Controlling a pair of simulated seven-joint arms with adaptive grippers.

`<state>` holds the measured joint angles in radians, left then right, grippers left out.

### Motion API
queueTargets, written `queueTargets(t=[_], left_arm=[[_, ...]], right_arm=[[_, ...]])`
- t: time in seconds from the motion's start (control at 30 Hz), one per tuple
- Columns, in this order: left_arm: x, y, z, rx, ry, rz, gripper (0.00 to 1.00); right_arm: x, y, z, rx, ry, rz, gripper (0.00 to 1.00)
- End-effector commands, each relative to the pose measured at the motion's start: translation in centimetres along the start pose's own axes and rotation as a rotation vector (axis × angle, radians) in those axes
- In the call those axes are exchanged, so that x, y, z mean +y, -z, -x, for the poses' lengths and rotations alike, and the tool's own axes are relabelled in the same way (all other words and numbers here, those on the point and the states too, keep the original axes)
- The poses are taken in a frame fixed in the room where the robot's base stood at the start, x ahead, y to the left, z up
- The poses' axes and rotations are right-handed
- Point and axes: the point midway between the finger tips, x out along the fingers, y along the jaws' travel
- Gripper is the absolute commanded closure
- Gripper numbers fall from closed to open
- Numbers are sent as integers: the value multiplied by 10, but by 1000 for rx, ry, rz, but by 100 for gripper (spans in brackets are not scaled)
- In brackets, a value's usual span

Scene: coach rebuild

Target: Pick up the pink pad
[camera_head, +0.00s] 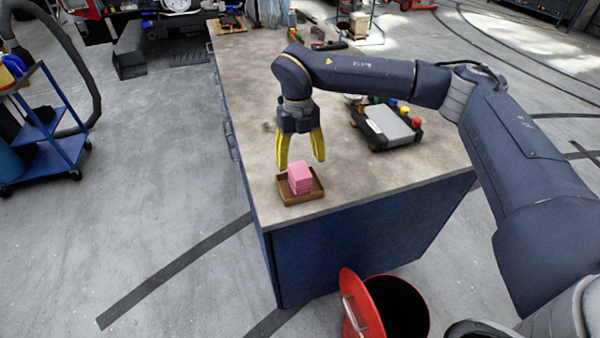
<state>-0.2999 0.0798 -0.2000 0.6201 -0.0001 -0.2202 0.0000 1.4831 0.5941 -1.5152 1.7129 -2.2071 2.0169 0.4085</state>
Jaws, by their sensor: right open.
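The pink pad (300,178) is a small block-like piece that sits in a shallow brown tray (290,199) near the front left corner of the workbench. My right gripper (301,165) has yellow fingers that point down and stand apart over the tray. The fingertips are just above or beside the pad's top. I cannot tell from this view whether they touch it. Nothing is held between them. My left gripper is not in the picture.
The workbench (254,98) has free room left of and behind my arm. A dark device with a grey panel (389,122) and coloured knobs lies to the right of the tray. A red bin (366,305) stands open on the floor in front. A blue cart (45,140) is at left.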

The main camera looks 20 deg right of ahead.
Motion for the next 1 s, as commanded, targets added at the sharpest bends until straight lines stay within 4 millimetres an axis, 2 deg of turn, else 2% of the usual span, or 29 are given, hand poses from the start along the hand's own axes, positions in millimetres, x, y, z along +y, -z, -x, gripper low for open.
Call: queueTargets(t=[0.2,0.33,0.7,0.77,1.0], left_arm=[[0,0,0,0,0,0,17],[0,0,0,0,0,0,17],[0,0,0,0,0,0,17],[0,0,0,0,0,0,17],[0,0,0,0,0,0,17]], right_arm=[[2,-2,-29,4,0,0,29],[2,-2,-40,3,0,0,29],[2,-3,-45,1,0,0,29],[2,-3,-45,1,0,0,34],[2,-3,-45,1,0,0,62]])
